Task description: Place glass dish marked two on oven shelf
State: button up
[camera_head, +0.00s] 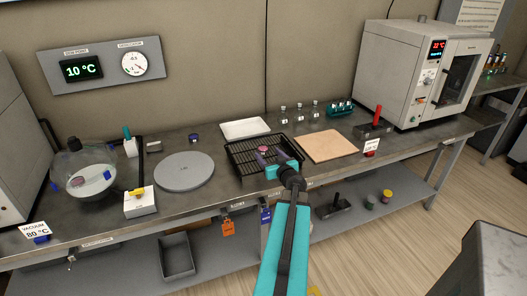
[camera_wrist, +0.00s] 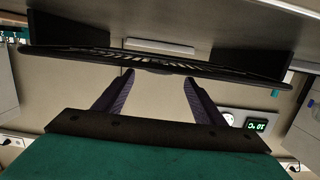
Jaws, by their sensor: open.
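My gripper (camera_head: 269,156) is open, with its dark purple fingers over the front part of a black wire rack tray (camera_head: 240,170) on the bench. A small pinkish, round dish-like thing (camera_head: 264,149) shows on the rack by the fingertips; I cannot read a mark on it. In the wrist view the open fingers (camera_wrist: 160,92) have nothing visible between them, and the rack (camera_wrist: 160,62) shows edge-on beyond them. The white oven (camera_head: 395,75) stands at the right with a red display and a windowed door (camera_head: 458,80); its shelf is not clear.
Small bottles stand behind the board. A grey block (camera_head: 490,262) is at lower right.

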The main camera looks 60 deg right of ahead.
aim_at(265, 153)
jog(key=shift+w+d, duration=0.1)
jog(key=shift+r+p+x, duration=0.2)
jog(key=shift+p+x, duration=1.05)
jog(key=shift+x, duration=0.2)
jog(key=shift+p+x, duration=0.4)
jog(key=shift+x, duration=0.7)
jog(key=shift+f, duration=0.15)
jog(key=c, duration=1.2)
jog(key=shift+c, duration=0.2)
jog(key=shift+r, duration=0.2)
